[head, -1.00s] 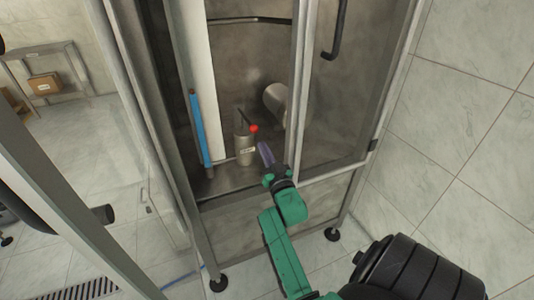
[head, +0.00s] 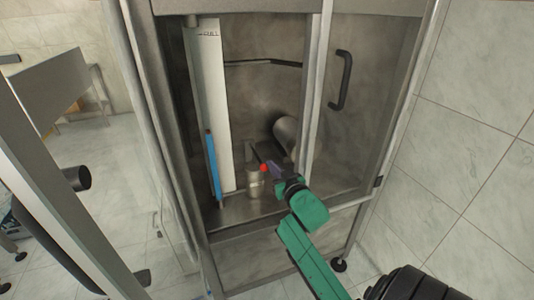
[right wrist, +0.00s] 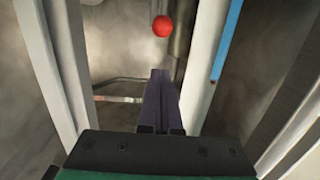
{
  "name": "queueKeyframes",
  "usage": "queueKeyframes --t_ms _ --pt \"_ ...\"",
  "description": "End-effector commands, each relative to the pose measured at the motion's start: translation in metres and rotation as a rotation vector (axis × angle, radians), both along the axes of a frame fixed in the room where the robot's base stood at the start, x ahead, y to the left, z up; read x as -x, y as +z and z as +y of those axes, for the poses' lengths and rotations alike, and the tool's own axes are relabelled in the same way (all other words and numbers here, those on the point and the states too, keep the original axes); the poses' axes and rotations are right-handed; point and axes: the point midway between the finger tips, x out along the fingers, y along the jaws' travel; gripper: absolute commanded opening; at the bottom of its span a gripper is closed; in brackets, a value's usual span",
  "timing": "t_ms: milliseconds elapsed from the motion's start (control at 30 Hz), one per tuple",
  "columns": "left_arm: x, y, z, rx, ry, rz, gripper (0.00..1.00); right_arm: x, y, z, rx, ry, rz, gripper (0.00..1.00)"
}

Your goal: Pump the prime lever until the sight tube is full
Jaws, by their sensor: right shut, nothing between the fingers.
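The prime lever ends in a red ball knob (head: 264,168) above a small steel pump cylinder (head: 255,184) with a label, inside the cabinet. The knob also shows in the right wrist view (right wrist: 162,26), beyond the fingertips. My right gripper (head: 273,167) is shut and empty, its purple fingers just right of the knob in the head view. In the right wrist view the fingers (right wrist: 160,95) point toward the knob, with a gap in the picture. I cannot tell whether they touch. The sight tube (head: 213,168) shows a blue column at the left. My left gripper is not in view.
The cabinet's frame posts (head: 316,85) stand close on either side of the opening. A right door panel has a black handle (head: 342,80). A steel cylinder (head: 286,132) sticks out behind the knob. A white panel (head: 213,100) stands beside the tube.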

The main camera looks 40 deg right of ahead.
Motion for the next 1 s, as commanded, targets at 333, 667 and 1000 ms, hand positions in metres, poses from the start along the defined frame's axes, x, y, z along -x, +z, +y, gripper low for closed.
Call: queueKeyframes --t_ms 333,667,1000 --pt "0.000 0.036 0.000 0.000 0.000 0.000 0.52 0.003 0.032 0.006 0.027 0.001 0.191 0.00" --pt "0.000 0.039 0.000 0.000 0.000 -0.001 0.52 -0.011 0.030 0.001 0.029 -0.001 0.188 0.00" --pt "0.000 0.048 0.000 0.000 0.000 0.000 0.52 -0.079 0.012 -0.020 0.027 -0.002 0.188 0.00"
